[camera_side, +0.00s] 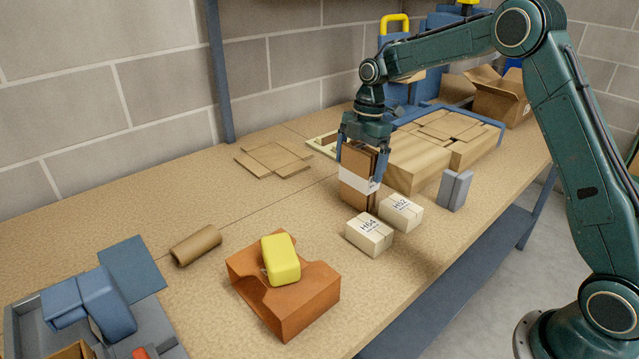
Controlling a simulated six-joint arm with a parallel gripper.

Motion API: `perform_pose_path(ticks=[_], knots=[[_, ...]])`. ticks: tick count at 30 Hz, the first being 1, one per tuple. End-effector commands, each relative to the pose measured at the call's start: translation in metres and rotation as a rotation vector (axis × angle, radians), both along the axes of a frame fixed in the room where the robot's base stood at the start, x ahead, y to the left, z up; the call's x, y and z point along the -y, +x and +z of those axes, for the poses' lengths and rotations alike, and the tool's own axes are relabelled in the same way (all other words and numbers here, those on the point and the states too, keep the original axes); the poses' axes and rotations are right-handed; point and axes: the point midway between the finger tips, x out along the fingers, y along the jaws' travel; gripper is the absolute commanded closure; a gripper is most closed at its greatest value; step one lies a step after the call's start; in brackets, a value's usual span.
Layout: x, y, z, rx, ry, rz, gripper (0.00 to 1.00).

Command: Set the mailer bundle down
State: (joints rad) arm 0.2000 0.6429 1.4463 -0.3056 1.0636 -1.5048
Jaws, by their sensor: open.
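The mailer bundle (352,189) is a brown upright stack with a white band around it, near the middle of the bench. Its lower end appears to rest on the bench top, behind the two small white boxes. My gripper (363,157) is right above it, pointing down, with its fingers on either side of the bundle's upper part. The fingers are open; whether either still touches the bundle is too small to tell.
White boxes marked H54 (369,235) and H52 (401,212) stand close in front. A grey block (455,190) and wooden blocks (420,165) are to the right. An orange box (300,306) with a yellow item (281,259) is front left. The bench (110,210) has free room at left.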

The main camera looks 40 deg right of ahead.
Motion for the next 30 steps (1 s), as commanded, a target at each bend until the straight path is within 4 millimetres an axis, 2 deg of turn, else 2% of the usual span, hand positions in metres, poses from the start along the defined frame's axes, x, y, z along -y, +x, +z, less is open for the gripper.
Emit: perform_pose_path(ticks=[8,15,22,30], knots=[[0.004,0.001,0.024,0.003,0.0,0.0,0.0],[0.01,0.001,0.062,0.004,-0.001,-0.001,0.0],[0.015,0.0,0.09,0.003,-0.001,0.0,0.0],[0.013,0.002,0.102,0.001,0.009,0.0,0.0]])
